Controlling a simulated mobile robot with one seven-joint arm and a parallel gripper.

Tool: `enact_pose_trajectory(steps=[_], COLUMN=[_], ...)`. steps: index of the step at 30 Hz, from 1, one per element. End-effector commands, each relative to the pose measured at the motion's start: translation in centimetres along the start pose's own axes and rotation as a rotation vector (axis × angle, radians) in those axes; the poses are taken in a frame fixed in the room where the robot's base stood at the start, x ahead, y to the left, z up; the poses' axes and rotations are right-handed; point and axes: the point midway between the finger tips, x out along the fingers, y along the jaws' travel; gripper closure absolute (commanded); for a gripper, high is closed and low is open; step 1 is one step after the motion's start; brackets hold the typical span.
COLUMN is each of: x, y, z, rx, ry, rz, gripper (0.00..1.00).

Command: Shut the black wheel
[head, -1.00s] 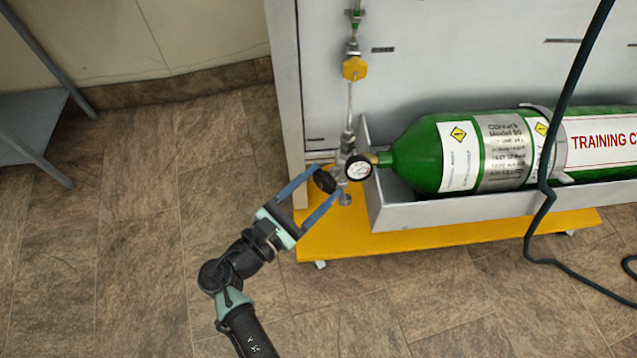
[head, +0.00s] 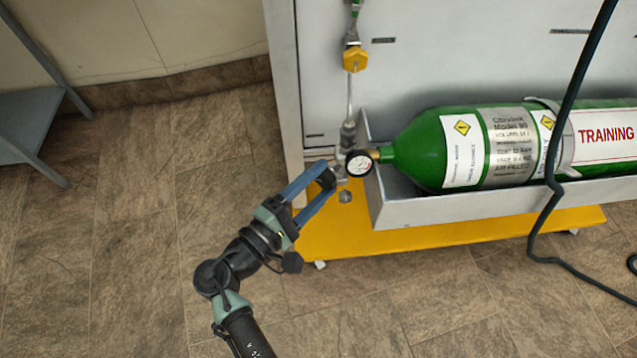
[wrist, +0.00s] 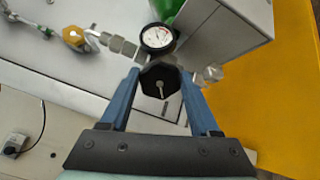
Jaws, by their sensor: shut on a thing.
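The black wheel (wrist: 160,92) is a dark, many-sided knob with a pale stem end at its centre. In the wrist view it sits between the two blue fingers of my gripper (wrist: 160,78), which are shut on it from both sides. A round white pressure gauge (head: 359,165) stands just right of the fingertips.
A green cylinder (head: 415,150) lies in a grey metal trough (head: 420,210) right of the valve. A yellow valve knob (head: 355,60) is on the pipe above. A yellow base (head: 330,240) lies below. A dark hose hangs at the right.

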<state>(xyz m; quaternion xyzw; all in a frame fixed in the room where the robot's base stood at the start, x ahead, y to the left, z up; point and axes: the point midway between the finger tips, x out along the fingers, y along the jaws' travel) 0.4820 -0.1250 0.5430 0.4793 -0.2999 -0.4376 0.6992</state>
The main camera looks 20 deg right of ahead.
Motion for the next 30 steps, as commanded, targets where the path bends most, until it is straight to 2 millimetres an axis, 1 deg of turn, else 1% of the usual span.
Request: enact_pose_trajectory(steps=[1, 30], x=[-0.08, -0.11], y=[-0.35, -0.75], z=[-0.15, -0.44], rx=[0.043, 0.967], ry=[0.003, 0.004], rz=[-0.001, -0.001], gripper=[0.93, 0.93])
